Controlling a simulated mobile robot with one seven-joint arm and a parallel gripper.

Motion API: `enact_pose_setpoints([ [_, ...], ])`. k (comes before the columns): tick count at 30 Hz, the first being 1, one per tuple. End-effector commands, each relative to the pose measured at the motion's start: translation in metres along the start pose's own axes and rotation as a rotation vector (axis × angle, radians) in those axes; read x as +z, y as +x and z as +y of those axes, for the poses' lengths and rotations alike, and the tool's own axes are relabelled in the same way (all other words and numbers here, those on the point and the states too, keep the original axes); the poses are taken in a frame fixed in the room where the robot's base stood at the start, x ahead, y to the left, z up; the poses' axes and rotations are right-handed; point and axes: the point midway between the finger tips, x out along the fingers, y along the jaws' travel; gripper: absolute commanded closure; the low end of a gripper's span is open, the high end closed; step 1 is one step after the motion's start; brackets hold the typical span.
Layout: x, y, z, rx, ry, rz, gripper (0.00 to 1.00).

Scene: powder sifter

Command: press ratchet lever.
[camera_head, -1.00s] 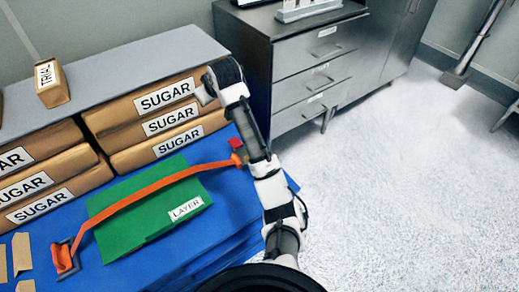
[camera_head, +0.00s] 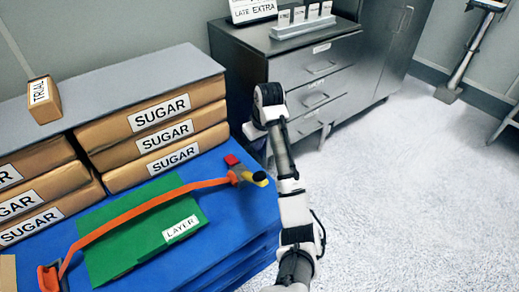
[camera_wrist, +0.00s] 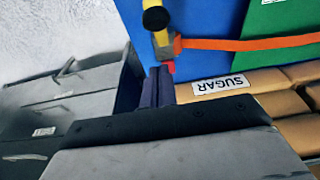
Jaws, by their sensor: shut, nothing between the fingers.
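The ratchet (camera_head: 240,175) sits at the right end of an orange strap (camera_head: 150,207) on the blue stack. Its lever (camera_head: 260,179) has a yellow part and a dark tip, and a red piece lies beside it. In the wrist view the yellow-and-black lever (camera_wrist: 156,20) shows at the top, with the ratchet body (camera_wrist: 165,46) below it. My gripper (camera_wrist: 158,72) is shut and empty, its dark fingertips just below the ratchet in that picture. Whether they touch it I cannot tell. In the head view the fingers are not clearly visible.
The blue stack (camera_head: 243,219) carries a green sheet (camera_head: 130,225) labelled LAYER under the strap. SUGAR bags (camera_head: 158,112) are stacked behind, under a grey top (camera_head: 130,83). A grey drawer cabinet (camera_head: 300,75) stands behind my arm.

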Motion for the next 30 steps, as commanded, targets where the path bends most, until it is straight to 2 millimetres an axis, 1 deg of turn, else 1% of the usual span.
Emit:
enact_pose_setpoints([
  [1, 0.001, 0.018, -0.002, -0.004, 0.000, -0.001, 1.00],
  [3, 0.001, 0.033, -0.002, -0.004, -0.001, -0.002, 1.00],
  [4, 0.001, 0.035, -0.001, -0.003, 0.001, -0.003, 1.00],
  [10, 0.001, 0.076, 0.000, -0.002, 0.001, -0.003, 1.00],
  [12, 0.011, 0.083, 0.000, -0.002, 0.002, -0.002, 1.00],
  [18, 0.025, 0.097, 0.000, -0.001, 0.001, -0.001, 1.00],
  [22, 0.028, 0.100, 0.000, 0.000, -0.001, 0.000, 1.00],
  [30, 0.028, 0.101, 0.000, 0.000, -0.001, 0.000, 1.00],
])
